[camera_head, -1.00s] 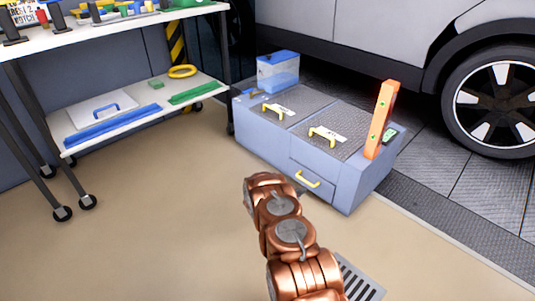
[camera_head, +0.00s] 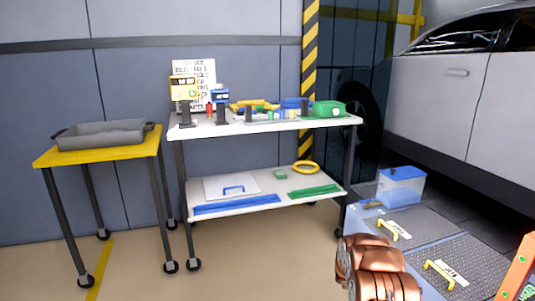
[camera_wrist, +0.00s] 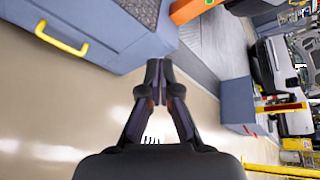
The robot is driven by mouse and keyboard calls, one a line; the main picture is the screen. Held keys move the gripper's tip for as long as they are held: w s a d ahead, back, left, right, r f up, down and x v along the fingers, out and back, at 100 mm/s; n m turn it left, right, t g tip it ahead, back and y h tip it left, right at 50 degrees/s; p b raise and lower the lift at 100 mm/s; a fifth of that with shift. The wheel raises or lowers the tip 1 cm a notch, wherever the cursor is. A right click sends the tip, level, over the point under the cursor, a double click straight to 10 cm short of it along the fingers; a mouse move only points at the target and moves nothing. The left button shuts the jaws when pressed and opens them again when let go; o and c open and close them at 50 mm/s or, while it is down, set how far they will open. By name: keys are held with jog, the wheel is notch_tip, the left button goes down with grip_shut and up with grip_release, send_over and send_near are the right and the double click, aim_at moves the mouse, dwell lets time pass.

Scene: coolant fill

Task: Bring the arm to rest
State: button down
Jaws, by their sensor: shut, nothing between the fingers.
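My gripper (camera_wrist: 158,85) is in the middle of the wrist view, its dark fingers together at the tips with nothing between them. It points over bare floor beside the low grey-blue unit (camera_wrist: 130,40), apart from it. In the head view the gripper itself is out of sight. Only copper-coloured links of my arm show at the bottom right, in front of the low unit (camera_head: 425,228).
The low unit carries yellow handles (camera_head: 388,230), a blue-lidded clear box (camera_head: 401,187) and an orange upright piece (camera_head: 518,265). A white two-level cart (camera_head: 265,126) stands at the wall, beside a yellow table (camera_head: 55,158) with a grey tray (camera_head: 100,146). A car (camera_head: 455,110) stands right.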

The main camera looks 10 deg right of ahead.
jog(key=s+a+r+m+g+y+p, duration=0.15)
jog(key=s+a+r+m+p, duration=0.4)
jog(key=r, duration=0.55)
jog(key=s+a+r+m+y+p, duration=0.2)
jog(key=s+a+r+m+p, duration=0.2)
jog(key=a+r, duration=0.55)
jog(key=s+a+r+m+g+y+p, duration=0.1)
jog(key=s+a+r+m+y+p, duration=0.25)
jog(key=r, duration=1.05)
jog(key=s+a+r+m+t+y+p, duration=0.1)
jog(key=s+a+r+m+y+p, duration=0.2)
jog(key=s+a+r+m+p, duration=0.4)
jog(key=s+a+r+m+t+y+p, duration=0.1)
jog(key=s+a+r+m+y+p, duration=0.2)
jog(key=s+a+r+m+p, duration=0.4)
jog(key=s+a+r+p, duration=0.1)
jog(key=s+a+r, duration=0.2)
jog(key=s+a, duration=0.2)
jog(key=s+a+r, duration=0.3)
jog(key=s+a, duration=0.2)
jog(key=a, duration=0.2)
jog(key=shift+s+r+y+p, duration=0.15)
jog(key=shift+s+y+p, duration=0.05)
jog(key=shift+y+p, duration=0.15)
